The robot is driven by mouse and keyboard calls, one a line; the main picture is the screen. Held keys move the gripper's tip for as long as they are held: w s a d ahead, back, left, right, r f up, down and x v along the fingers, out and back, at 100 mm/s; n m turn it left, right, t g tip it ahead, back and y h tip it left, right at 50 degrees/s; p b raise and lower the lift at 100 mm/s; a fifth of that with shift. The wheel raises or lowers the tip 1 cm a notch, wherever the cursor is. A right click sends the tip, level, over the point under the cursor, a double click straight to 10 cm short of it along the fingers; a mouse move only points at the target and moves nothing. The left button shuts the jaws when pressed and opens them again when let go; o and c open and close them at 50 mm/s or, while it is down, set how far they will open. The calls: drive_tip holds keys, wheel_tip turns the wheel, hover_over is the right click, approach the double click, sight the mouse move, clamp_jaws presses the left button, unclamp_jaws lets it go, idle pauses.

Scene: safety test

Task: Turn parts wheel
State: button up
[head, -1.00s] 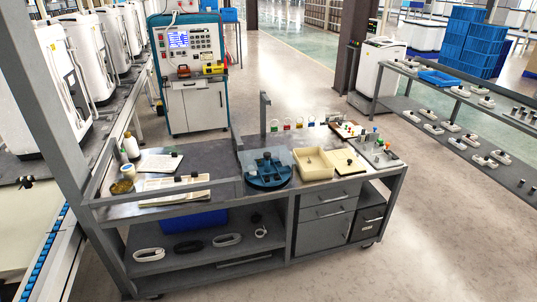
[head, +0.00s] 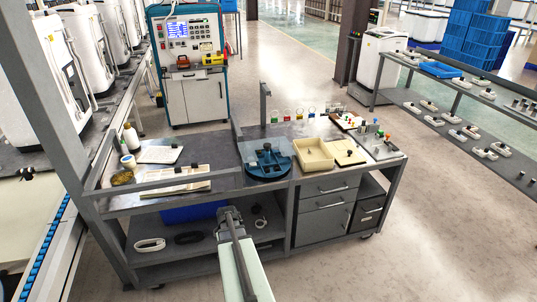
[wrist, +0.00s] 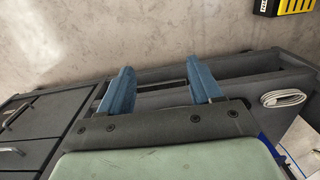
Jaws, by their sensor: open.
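The parts wheel (head: 267,174) is a round blue turntable with dark knobs on the workbench top, at the middle of the head view. A clear pane seems to cover part of it. My gripper (head: 229,213) is in front of the bench, lower than the wheel and to its left, apart from it. In the wrist view my gripper (wrist: 161,82) has its two blue fingers spread wide with nothing between them. The wheel does not show in the wrist view.
A cream tray (head: 314,154) stands right of the wheel, and papers (head: 178,188) lie to its left. A grey rail (head: 190,180) runs along the bench's front left. The lower shelf (head: 190,262) holds coils and a blue bin (head: 190,213). Drawers (head: 325,205) are at right.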

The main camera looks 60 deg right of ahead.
drive_tip(key=s+d+r+m+t+h, duration=0.1)
drive_tip(key=d+r+m, duration=0.1)
drive_tip(key=d+r, duration=1.2)
drive_tip(key=s+d+r+m+t+h, duration=0.1)
drive_tip(key=s+d+r+t+h, duration=0.1)
drive_tip(key=d+r, duration=1.2)
wheel_tip(320, 180, up, 11)
drive_tip(key=n+t+y, duration=0.2)
drive_tip(key=n, duration=1)
hover_over(268, 144)
drive_tip(key=s, duration=0.6)
drive_tip(key=x, duration=0.9)
drive_tip(key=a+x, duration=0.1)
drive_tip(key=x, duration=0.3)
drive_tip(key=shift+w+f, duration=0.1)
drive_tip(key=shift+f, duration=0.1)
drive_tip(key=shift+d, duration=0.1)
clamp_jaws()
